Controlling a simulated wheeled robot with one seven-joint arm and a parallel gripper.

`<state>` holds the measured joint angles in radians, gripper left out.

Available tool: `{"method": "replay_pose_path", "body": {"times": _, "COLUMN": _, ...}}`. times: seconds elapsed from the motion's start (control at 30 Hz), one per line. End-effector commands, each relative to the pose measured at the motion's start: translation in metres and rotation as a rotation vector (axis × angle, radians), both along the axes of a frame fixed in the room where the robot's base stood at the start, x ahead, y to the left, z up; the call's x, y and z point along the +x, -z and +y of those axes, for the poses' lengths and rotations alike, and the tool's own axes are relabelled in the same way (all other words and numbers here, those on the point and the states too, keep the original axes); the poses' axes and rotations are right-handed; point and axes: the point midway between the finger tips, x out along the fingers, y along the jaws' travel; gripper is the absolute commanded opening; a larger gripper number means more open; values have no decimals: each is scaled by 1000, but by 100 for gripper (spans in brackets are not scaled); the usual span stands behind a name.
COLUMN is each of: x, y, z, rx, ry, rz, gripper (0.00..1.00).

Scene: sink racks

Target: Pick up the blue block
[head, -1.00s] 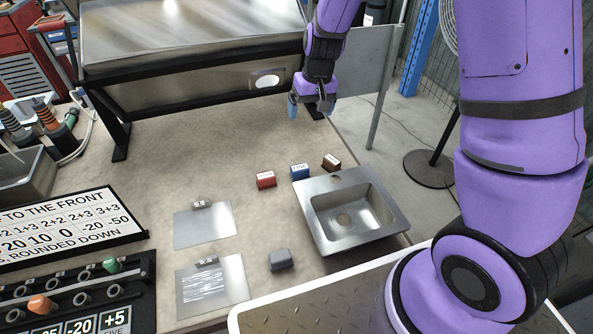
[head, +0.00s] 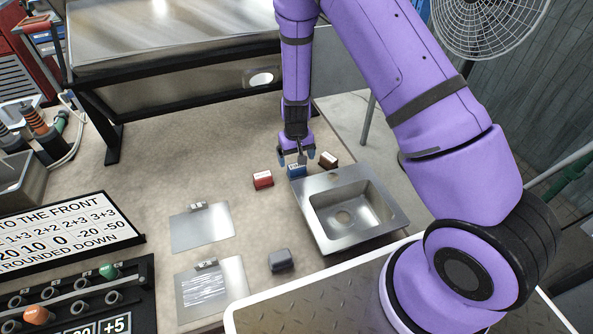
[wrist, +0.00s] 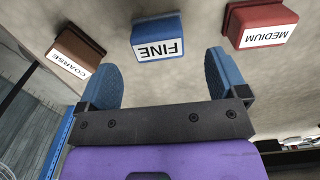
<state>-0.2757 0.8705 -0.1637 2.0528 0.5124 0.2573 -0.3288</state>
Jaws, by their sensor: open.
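The blue block (head: 297,171) lies on the table just behind the sink, between a red block and a brown block. In the wrist view the blue block (wrist: 158,36) carries a white label reading FINE and sits ahead of the gap between my fingers. My gripper (head: 297,158) is open and empty, right above and slightly behind the blue block. In the wrist view my gripper (wrist: 165,80) shows two blue fingertips spread apart, with nothing between them. In the head view my gripper partly covers the blue block.
The red block (head: 262,180), labelled MEDIUM, is to the left. The brown block (head: 328,160), labelled COARSE, is close on the right. The metal sink (head: 325,222) is in front. A grey block (head: 281,260) and metal plates (head: 200,232) lie nearer. A framed bench (head: 180,95) stands behind.

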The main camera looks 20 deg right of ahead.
Motion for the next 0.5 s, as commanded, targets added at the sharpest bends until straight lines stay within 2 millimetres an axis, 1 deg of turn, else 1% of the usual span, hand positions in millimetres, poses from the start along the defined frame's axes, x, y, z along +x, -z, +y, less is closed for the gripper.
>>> {"method": "replay_pose_path", "body": {"times": 0.17, "x": 0, "y": 11, "z": 0, "rx": 0, "ry": 1, "rz": 0, "gripper": 92}}
{"method": "replay_pose_path", "body": {"times": 0.4, "x": 0, "y": 43, "z": -2, "rx": 0, "ry": 1, "rz": 2, "gripper": 92}}
{"method": "replay_pose_path", "body": {"times": 0.5, "x": 0, "y": 53, "z": -2, "rx": 0, "ry": 2, "rz": 0, "gripper": 92}}
